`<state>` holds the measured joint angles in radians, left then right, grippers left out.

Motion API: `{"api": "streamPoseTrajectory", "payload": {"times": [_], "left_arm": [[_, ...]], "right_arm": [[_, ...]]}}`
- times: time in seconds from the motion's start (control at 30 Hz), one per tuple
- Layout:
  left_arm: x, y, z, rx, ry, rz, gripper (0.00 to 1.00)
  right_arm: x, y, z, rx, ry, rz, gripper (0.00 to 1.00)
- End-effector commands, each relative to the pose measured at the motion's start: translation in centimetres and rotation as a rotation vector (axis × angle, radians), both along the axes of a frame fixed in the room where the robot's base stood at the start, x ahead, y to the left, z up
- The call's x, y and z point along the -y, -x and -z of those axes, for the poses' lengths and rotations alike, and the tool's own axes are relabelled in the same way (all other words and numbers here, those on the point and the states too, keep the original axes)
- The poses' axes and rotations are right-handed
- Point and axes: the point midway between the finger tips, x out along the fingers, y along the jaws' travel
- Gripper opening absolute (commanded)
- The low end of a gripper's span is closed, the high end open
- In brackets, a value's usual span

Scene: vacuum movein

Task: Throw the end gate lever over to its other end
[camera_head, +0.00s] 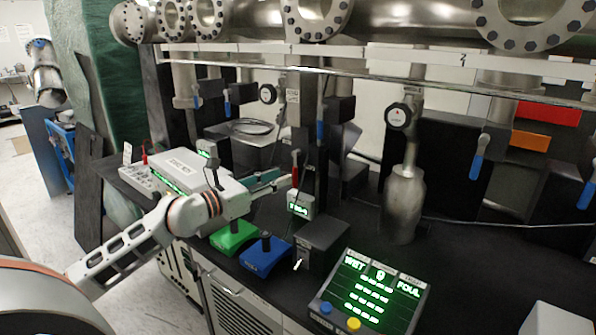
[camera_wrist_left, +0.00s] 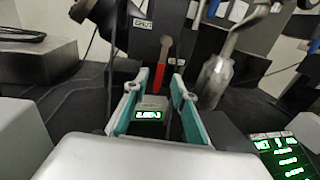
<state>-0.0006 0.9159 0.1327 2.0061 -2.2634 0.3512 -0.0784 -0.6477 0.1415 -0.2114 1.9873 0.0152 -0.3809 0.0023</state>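A lever with a red grip (camera_head: 295,169) hangs down below the dark gate block in the middle of the head view; I take it to be the end gate lever. The red grip also shows in the left wrist view (camera_wrist_left: 158,77), under a grey rounded upper part. My left gripper (camera_head: 280,179) reaches in from the left, with its teal fingers pointing at the grip. In the wrist view the fingers (camera_wrist_left: 158,92) stand apart, with the grip seen beyond and between their tips. I cannot tell whether they touch it. My right gripper is not in view.
A small display box (camera_head: 301,205) stands just below the lever. Green (camera_head: 233,237) and blue (camera_head: 266,254) pedal boxes and a lit screen panel (camera_head: 370,295) are in front. A metal bottle-shaped vessel (camera_head: 403,203) stands to the right. Several blue-handled valves hang from the pipes.

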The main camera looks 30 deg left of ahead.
Motion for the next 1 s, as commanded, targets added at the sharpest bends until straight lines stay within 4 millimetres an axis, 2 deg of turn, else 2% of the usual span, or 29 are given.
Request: {"api": "streamPoseTrajectory", "payload": {"times": [0.3, 0.5, 0.97, 1.0], "left_arm": [[1.1, -3.7, -0.2, 0.002, 0.003, 0.000, 0.26], [1.5, -5.4, -0.1, 0.001, 0.003, 0.001, 0.26], [1.8, -6.1, 0.0, -0.001, 0.002, 0.001, 0.26], [1.8, -6.1, 0.0, -0.001, 0.002, 0.001, 0.18]], "right_arm": [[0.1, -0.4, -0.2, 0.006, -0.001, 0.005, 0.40], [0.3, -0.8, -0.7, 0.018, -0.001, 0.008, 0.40], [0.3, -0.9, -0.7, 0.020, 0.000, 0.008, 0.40], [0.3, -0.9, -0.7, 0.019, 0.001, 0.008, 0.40]]}}
